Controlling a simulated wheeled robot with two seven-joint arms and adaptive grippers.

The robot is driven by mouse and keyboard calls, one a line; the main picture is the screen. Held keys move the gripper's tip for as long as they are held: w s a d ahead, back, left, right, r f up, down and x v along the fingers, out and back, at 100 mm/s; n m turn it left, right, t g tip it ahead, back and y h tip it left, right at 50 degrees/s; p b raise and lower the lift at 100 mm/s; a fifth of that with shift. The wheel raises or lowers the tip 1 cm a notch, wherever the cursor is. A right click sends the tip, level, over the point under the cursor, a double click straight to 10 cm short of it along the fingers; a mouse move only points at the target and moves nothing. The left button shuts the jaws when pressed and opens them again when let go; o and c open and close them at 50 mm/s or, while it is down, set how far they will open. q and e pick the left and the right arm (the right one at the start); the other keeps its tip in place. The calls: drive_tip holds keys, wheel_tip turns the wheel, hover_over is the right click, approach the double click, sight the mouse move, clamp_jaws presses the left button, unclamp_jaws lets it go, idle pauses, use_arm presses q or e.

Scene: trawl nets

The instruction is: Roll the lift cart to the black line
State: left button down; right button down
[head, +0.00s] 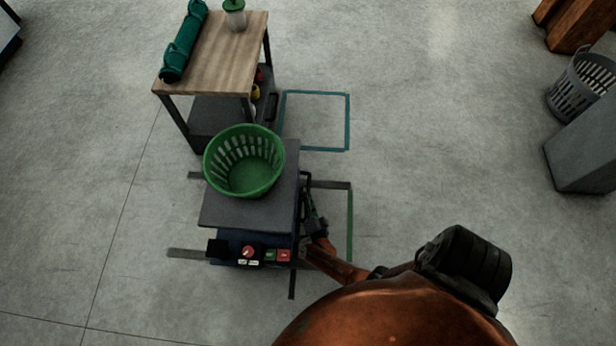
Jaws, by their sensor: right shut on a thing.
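The lift cart (222,212) has a dark grey flat top and a front panel (262,250) with red and green controls. An open green basket (243,190) stands on its top. A black handle (306,182) runs along the cart's right side. My right gripper (313,208) is at that handle and shut on it; its fingertips are small and dark here. Dark line pieces show on the floor around the cart: right (333,185), left (187,253) and front (292,285). The cart covers the floor between them. My left gripper is out of view.
A wooden-topped table (222,62) with a green roll (184,40) and a jar (235,16) stands just behind the cart. A blue floor outline (348,120) and a green line (350,225) lie right. A grey basket (580,85) and grey block (585,155) stand far right.

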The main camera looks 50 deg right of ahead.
drive_tip(key=shift+w, duration=0.1)
drive_tip(key=c, duration=1.9)
unclamp_jaws()
drive_tip(key=shift+c, duration=0.2)
